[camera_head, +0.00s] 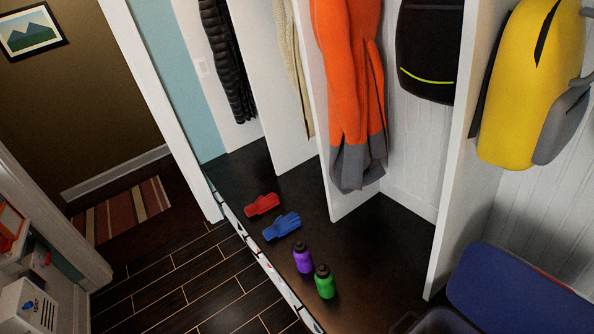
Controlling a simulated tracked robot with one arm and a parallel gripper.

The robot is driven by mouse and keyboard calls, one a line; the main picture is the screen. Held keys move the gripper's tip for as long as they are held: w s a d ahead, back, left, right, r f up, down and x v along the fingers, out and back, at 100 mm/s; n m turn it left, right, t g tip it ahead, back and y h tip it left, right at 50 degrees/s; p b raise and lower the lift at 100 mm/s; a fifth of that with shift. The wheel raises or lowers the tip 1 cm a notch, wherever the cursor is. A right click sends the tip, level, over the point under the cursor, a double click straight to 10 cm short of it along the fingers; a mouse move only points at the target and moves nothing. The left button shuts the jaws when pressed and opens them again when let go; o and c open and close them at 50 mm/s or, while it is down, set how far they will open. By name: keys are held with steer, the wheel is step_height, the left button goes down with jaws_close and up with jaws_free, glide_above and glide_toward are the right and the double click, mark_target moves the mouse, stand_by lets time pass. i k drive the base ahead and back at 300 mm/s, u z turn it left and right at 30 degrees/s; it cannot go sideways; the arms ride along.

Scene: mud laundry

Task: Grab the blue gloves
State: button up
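The blue gloves (281,227) lie on the dark bench top (375,245), close to its front edge. They lie between the red gloves (262,205) and the purple bottle (303,258). They are fully in view, and nothing covers them. I cannot make out my gripper in this view.
A green bottle (325,282) stands beside the purple one. White dividers (459,170) rise from the bench. An orange coat (350,85), a black bag (428,55) and a yellow backpack (520,90) hang above. A blue case (515,290) is at lower right. The wooden floor (190,285) looks clear.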

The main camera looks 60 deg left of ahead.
mark_target(281, 226)
steer(key=u, duration=1.8)
steer(key=k, duration=0.6)
steer(key=u, duration=0.55)
steer(key=i, duration=0.8)
steer(key=u, duration=0.55)
steer(key=i, duration=1.2)
steer(key=z, duration=0.8)
steer(key=i, duration=0.45)
steer(key=z, duration=0.35)
steer(key=k, duration=0.5)
